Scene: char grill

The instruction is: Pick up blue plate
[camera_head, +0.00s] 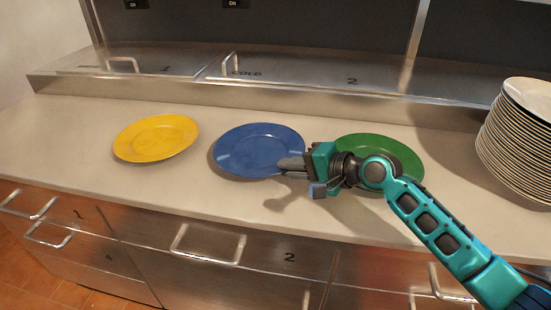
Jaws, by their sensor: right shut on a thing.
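The blue plate (250,146) is near the middle of the counter in the head view. Its right rim is between the fingers of my right gripper (284,165), which is shut on it. A shadow shows along the plate's left edge; I cannot tell whether the plate is lifted off the counter. My right arm comes in from the lower right. My left gripper is not in view.
A yellow plate (156,137) lies to the left. A green plate (385,148) lies to the right, partly behind my right arm. A tall stack of white plates (515,150) stands at the far right. Steel lids line the back; drawers with handles are below the counter (70,143).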

